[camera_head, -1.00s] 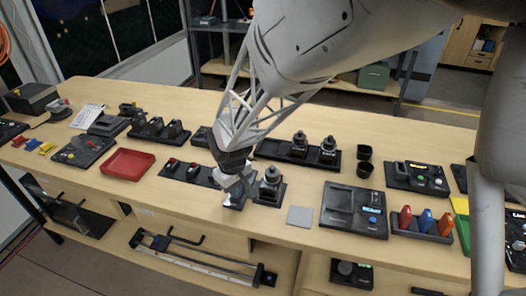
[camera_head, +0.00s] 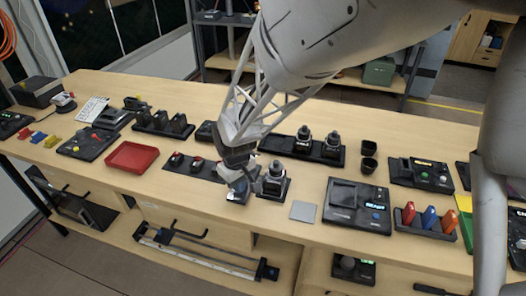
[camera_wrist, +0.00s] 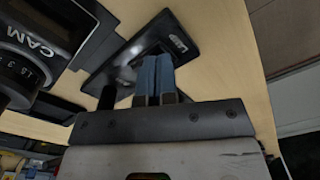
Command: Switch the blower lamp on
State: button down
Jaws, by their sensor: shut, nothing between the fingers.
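My gripper (camera_head: 238,190) is shut and empty, low over the bench in the head view. In the wrist view its two blue-grey fingers (camera_wrist: 155,78) are together, over a black switch plate (camera_wrist: 118,66). The plate bears a small white label (camera_wrist: 179,43) that seems to read "LAMP", though it is hard to read. The fingers hide part of the plate's middle, so I cannot tell whether they touch a switch or how it is set. In the head view the gripper mostly covers this plate.
A black camera-like unit (camera_head: 272,182) stands close at the gripper's right; its "CAM" ring (camera_wrist: 30,55) fills the wrist view's left. A strip with red-topped switches (camera_head: 188,166) lies to the left. A grey pad (camera_head: 304,211) and a red tray (camera_head: 131,157) lie on the bench.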

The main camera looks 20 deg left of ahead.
jog(key=shift+r, duration=3.35)
jog(key=shift+d, duration=0.1)
jog(key=shift+d+r, duration=0.2)
jog(key=shift+d, duration=0.1)
jog(key=s+d+r+m, duration=0.15)
jog(key=d+r, duration=0.25)
jog(key=d, duration=0.4)
jog(key=d+r+m+t, duration=0.1)
jog(key=d+r+m, duration=0.15)
jog(key=d, duration=0.55)
jog(key=s+d+r+m, duration=0.15)
jog(key=d+r, duration=0.25)
jog(key=d, duration=0.4)
jog(key=s+d+r+m+t, duration=0.1)
jog(key=s+d+r+m, duration=0.2)
jog(key=s+d, duration=1.1)
jog(key=d+m, duration=0.3)
jog(key=shift+s+d+r+m+t, duration=0.2)
jog(key=shift+d+m+t, duration=0.1)
jog(key=shift+d+m, duration=0.1)
